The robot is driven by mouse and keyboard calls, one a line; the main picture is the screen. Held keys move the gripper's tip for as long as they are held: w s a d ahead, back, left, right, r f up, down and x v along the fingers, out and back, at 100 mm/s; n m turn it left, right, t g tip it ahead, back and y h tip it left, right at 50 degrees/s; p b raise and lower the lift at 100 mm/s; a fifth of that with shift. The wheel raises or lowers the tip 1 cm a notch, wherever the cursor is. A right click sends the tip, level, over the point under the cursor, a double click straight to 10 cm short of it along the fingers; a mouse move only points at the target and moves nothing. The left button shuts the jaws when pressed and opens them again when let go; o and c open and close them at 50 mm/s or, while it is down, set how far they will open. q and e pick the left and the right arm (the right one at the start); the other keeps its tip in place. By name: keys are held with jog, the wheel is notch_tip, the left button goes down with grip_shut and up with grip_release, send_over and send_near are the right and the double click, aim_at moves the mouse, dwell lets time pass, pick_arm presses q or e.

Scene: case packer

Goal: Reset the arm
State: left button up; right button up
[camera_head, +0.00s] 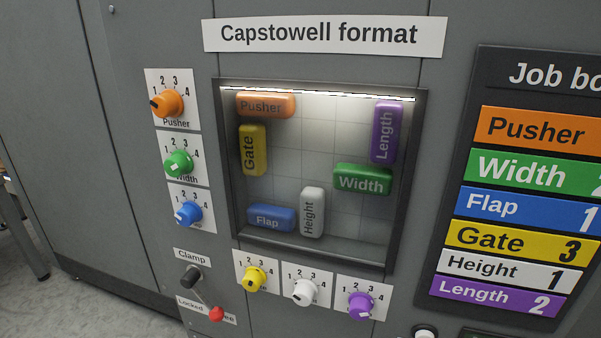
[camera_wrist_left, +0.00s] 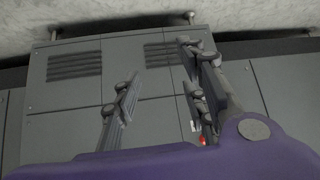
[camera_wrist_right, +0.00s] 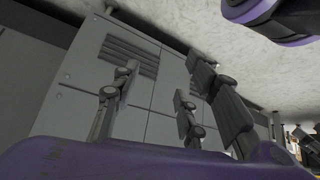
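Neither gripper touches anything visible. Neither arm shows in the head view.
The Capstowell panel has a window (camera_head: 420,150) with coloured blocks, several knobs such as the orange one (camera_head: 167,103), and a clamp lever with a red tip (camera_head: 216,313) at lower left. A job board (camera_head: 480,60) is on the right. Pale floor lies at left.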

pick_arm(q)
jog(key=s+a+f+g, duration=0.1)
jog(key=s+a+g, duration=0.15)
jog(key=s, duration=0.65)
jog(key=w+r+t+p, duration=0.1)
jog(key=w+r+p, duration=0.1)
jog(key=r+p, duration=0.5)
jog(key=w+r+t+p, duration=0.1)
jog(key=w+r+p, duration=0.2)
jog(key=r+p, duration=0.3)
jog(key=shift+w+d+r+n+p, duration=0.3)
jog(key=shift+r+n+p, duration=0.1)
jog(key=shift+p, duration=0.15)
pick_arm(e)
jog(key=w+r+t, duration=0.1)
jog(key=w+r, duration=0.2)
jog(key=r, duration=1)
jog(key=shift+w+a+r, duration=0.2)
jog(key=shift+w+r, duration=0.1)
jog(key=shift+w, duration=0.1)
pick_arm(q)
jog(key=shift+t, duration=0.25)
pick_arm(e)
jog(key=shift+w+a+r, duration=0.2)
jog(key=shift+w+r, duration=0.05)
jog(key=shift+w, duration=0.35)
jog(key=shift+s+d, duration=0.1)
jog(key=shift+s, duration=0.05)
